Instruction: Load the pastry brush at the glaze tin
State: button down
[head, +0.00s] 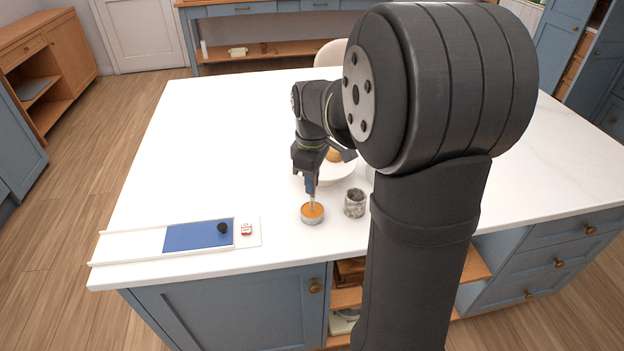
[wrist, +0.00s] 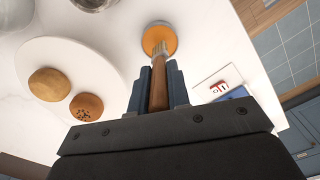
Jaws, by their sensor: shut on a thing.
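The glaze tin (head: 312,216) is a small round tin with orange glaze near the front edge of the white counter. In the wrist view the glaze tin (wrist: 172,38) lies just beyond my fingertips. My gripper (head: 310,180) is above the tin, pointing down. In the wrist view my gripper (wrist: 158,88) is shut on the wooden handle of the pastry brush (wrist: 158,80). The pale bristles (wrist: 160,50) point down at the glaze and overlap it in both views. I cannot tell how deep they reach.
Behind is a white plate (wrist: 38,52) with buns. A white tray (head: 130,246) with a blue mat (head: 185,236) and a dark lump lies left, beside a small red-and-white item (head: 246,229). The counter's far left is clear.

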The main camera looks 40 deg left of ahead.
jog(key=shift+f, duration=0.65)
dwell(1.3)
jog(key=shift+r, duration=0.15)
jog(key=shift+r, duration=3.45)
jog(key=w+d+r+m, duration=0.1)
jog(key=w+d+m, duration=0.6)
jog(key=d, duration=0.4)
jog(key=w+d+r+m, duration=0.1)
jog(key=w+d+m, duration=0.6)
jog(key=d, duration=0.5)
jog(key=w+d+r+m, duration=0.1)
jog(key=w+d+m, duration=0.6)
jog(key=d, duration=0.5)
jog(key=shift+w+d+r, duration=0.15)
jog(key=shift+w+r, duration=0.05)
jog(key=shift+r, duration=0.05)
